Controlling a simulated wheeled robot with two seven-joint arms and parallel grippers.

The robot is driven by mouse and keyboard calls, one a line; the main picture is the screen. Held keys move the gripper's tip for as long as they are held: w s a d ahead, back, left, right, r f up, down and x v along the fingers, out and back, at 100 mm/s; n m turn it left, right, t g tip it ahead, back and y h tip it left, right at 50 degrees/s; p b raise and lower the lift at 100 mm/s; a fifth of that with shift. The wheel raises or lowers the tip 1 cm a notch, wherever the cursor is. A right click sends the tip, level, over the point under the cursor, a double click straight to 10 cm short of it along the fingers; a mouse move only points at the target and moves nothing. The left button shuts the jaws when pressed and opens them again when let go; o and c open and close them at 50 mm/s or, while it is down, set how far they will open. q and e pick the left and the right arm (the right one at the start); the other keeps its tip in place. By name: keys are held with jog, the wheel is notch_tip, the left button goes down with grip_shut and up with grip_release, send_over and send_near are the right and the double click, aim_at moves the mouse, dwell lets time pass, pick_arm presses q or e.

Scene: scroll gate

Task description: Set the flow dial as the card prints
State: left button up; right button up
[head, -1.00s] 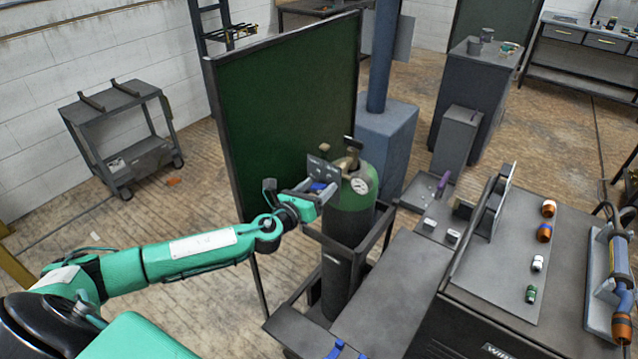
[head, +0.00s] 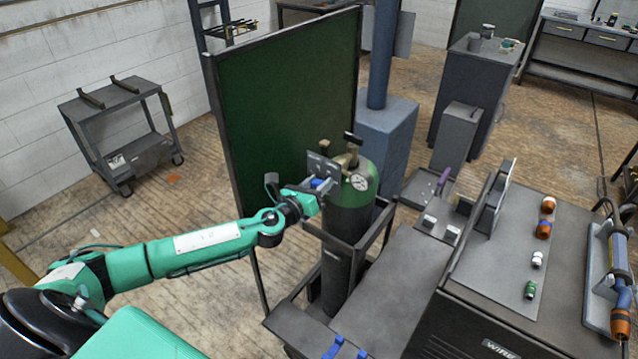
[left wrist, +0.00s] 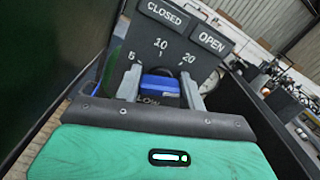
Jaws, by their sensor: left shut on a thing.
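The flow dial's dark plate (left wrist: 170,42) fills the top of the left wrist view, with white marks 5, 10 and 20 and the labels CLOSED and OPEN. Its blue knob (left wrist: 160,85) sits below the 10, between the fingers of my left gripper (left wrist: 161,92), which is shut on it. In the head view the plate (head: 322,166) is at the green-topped gas cylinder (head: 347,215), and my left gripper (head: 321,187) reaches it from the left. The knob's pointer is hidden. I cannot make out a printed card. My right gripper is out of view.
A dark green screen (head: 285,110) stands close behind the cylinder. A round gauge (head: 360,182) sits on its right shoulder. A dark bench (head: 485,285) with small coloured parts stands to the right.

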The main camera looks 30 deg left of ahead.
pick_arm(q)
jog(key=n+b, duration=0.1)
jog(key=n, duration=0.1)
jog(key=shift+f+n, duration=0.15)
jog(key=shift+n, duration=0.25)
jog(key=shift+a+n+b, duration=0.1)
jog(key=shift+n+b, duration=0.2)
jog(key=shift+n, duration=0.6)
jog(key=n, duration=0.2)
jog(key=shift+n, duration=0.4)
jog(key=n, duration=0.2)
jog(key=shift+n, duration=0.3)
jog(key=n, duration=0.4)
jog(key=shift+n, duration=0.3)
jog(key=n+p, duration=0.1)
jog(key=n, duration=0.3)
jog(key=shift+n, duration=0.3)
